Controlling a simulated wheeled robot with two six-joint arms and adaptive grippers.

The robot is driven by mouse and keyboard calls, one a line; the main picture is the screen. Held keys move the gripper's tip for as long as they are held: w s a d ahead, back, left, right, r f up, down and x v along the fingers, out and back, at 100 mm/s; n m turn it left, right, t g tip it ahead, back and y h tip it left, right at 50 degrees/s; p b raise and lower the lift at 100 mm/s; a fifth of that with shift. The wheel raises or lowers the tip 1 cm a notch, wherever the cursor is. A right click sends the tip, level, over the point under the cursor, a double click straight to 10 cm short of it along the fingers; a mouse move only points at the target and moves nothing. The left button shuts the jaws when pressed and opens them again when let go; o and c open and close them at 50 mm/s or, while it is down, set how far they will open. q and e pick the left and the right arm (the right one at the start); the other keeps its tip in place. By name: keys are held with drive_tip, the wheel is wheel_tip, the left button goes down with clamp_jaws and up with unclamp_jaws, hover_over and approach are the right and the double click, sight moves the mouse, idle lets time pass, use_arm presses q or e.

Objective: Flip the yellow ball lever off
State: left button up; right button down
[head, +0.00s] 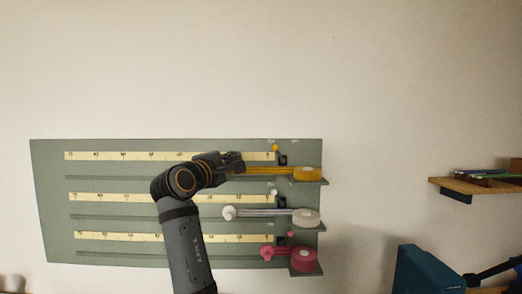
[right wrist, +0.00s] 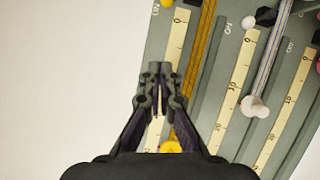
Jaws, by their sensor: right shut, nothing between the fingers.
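The yellow ball lever (head: 275,148) is at the right end of the top row of a grey-green wall panel (head: 50,190). Its ball leans up and left of a small dark base (head: 283,160). In the right wrist view the yellow ball (right wrist: 166,3) is cut by the top edge. My right gripper (head: 239,161) is shut and empty, left of the lever and apart from it, in front of the top row. In the right wrist view its fingertips (right wrist: 155,68) are together beside the yellow strip (right wrist: 202,40). The small labels by the lever are unreadable. My left gripper is not in view.
Yellow (head: 307,174), white (head: 306,218) and pink (head: 303,261) rolls sit on small ledges at the panel's right. A white knob (head: 229,212) and pink knob (head: 266,252) end the lower strips. A yellow knob (right wrist: 171,147) is below my fingers. A wooden shelf (head: 480,184) is farther right.

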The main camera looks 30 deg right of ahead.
sight(279, 154)
drive_tip(key=p+x, duration=0.5)
drive_tip(key=x, duration=0.7)
drive_tip(key=shift+s+d+f+p, duration=0.1)
drive_tip(key=shift+s+f+p, duration=0.05)
drive_tip(key=shift+s+p, duration=0.15)
drive_tip(key=shift+s+d+p, duration=0.6)
drive_tip(key=shift+s+d, duration=0.15)
drive_tip(key=shift+d, duration=0.15)
drive_tip(key=shift+s+d, duration=0.35)
drive_tip(key=shift+s, duration=0.25)
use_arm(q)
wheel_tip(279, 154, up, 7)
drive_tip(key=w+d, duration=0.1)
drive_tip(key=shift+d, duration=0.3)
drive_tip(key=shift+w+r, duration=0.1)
use_arm(e)
drive_tip(key=shift+w+a, duration=0.1)
drive_tip(key=shift+w, duration=0.1)
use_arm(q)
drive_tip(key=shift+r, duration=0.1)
